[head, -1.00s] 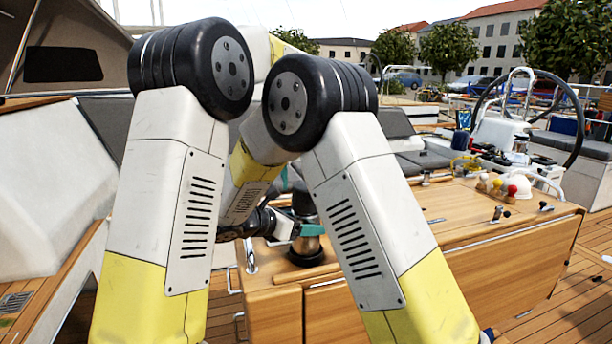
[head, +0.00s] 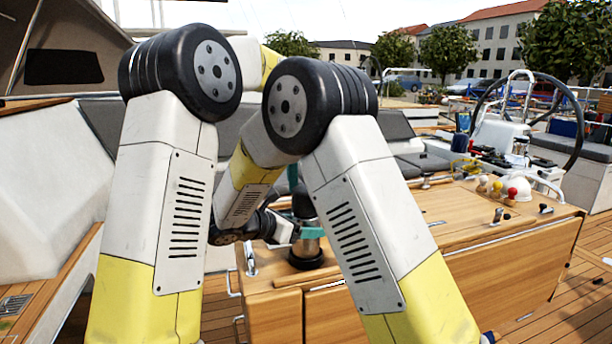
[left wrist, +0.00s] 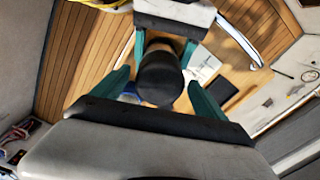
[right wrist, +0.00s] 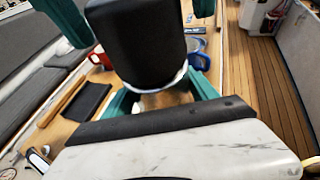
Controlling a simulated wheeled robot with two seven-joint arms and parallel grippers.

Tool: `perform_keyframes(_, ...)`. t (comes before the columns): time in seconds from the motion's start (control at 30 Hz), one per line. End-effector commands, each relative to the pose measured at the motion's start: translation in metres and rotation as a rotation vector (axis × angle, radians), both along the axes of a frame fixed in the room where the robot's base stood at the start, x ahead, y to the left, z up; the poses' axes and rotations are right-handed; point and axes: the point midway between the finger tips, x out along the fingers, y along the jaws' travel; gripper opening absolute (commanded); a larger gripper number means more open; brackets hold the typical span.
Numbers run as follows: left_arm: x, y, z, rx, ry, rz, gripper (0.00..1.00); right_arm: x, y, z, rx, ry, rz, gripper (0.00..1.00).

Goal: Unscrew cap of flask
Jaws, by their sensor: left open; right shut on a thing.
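The cap also fills the top of the right wrist view (right wrist: 138,40).
A steering wheel (head: 575,120) stands behind. In the right wrist view, a red mug (right wrist: 99,57), a blue object (right wrist: 199,62) and a flat black object (right wrist: 87,102) lie near the flask.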

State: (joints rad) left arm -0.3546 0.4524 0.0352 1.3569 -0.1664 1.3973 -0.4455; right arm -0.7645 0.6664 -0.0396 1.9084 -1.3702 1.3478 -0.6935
Motion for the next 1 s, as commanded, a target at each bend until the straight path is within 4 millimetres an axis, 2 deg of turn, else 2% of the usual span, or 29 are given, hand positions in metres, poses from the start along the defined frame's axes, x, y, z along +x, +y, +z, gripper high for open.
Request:
perform_keyframes(0.2,0.000,0.000,-0.024,0.000,0.001,0.002,0.83,0.000,0.000,0.001,0.000,-0.001,0.000,0.00)
perform_keyframes(0.57,0.000,0.000,-0.028,-0.001,-0.001,0.003,0.81,0.000,0.000,0.001,0.000,-0.001,0.000,0.00)
perform_keyframes(0.87,0.000,0.000,-0.028,-0.001,-0.001,0.003,0.23,0.000,0.000,0.001,0.000,-0.001,0.000,0.00)
perform_keyframes(0.9,0.000,0.000,-0.028,0.000,-0.001,0.003,0.18,0.000,0.000,0.001,0.000,-0.001,0.000,0.00)
perform_keyframes(1.0,0.000,0.000,-0.028,0.001,-0.001,0.044,0.18,0.000,0.000,0.001,0.000,-0.001,0.000,0.00)
